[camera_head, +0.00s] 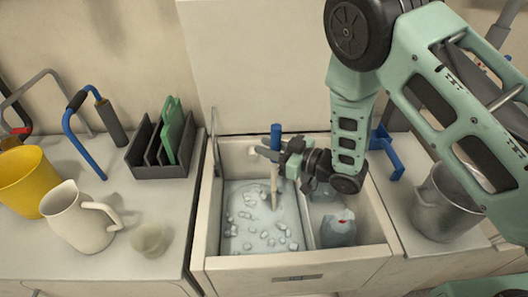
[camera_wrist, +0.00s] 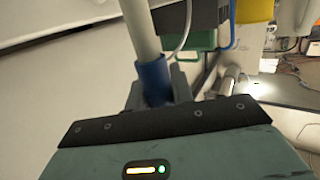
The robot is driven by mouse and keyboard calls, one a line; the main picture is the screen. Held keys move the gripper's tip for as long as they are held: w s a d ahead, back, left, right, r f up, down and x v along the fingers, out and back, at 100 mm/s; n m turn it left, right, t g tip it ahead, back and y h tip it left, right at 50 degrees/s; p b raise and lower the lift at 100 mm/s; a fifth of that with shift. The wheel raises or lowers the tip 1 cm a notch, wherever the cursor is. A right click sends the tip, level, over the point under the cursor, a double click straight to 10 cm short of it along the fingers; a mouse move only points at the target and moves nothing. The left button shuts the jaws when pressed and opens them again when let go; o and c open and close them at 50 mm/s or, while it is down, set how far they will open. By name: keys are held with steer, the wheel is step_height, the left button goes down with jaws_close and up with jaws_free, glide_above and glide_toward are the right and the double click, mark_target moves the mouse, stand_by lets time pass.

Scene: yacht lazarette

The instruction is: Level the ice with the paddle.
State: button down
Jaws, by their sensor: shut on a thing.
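The paddle (camera_head: 274,175) stands nearly upright over the ice compartment in the head view, with a blue grip on top and a pale shaft. My gripper (camera_head: 272,154) is shut on the paddle. In the wrist view the paddle's pale shaft (camera_wrist: 141,30) and blue collar (camera_wrist: 153,80) show between the jaws. The ice (camera_head: 262,230) lies as scattered cubes on a pale bed in the left compartment of the open chest (camera_head: 208,215). The paddle's lower end reaches down near the ice; I cannot tell whether it touches.
A divider separates the ice from a right compartment holding a bottle-like container (camera_head: 338,230). The raised lid (camera_head: 255,70) stands behind. On the left counter are a white pitcher (camera_head: 78,220), a small cup (camera_head: 150,239), a yellow bucket (camera_head: 28,180) and a dark rack (camera_head: 160,165). A metal pot (camera_head: 440,205) stands right.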

steer(key=a, duration=1.3)
steer(key=s, duration=0.5)
steer(key=w+d+b, duration=0.1)
steer(key=w+d, duration=0.2)
steer(key=d, duration=1)
steer(key=a+b, duration=0.2)
steer(key=a, duration=1.1)
step_height(320, 180, up, 30)
steer(key=p, duration=1.7)
steer(key=shift+d, duration=0.4)
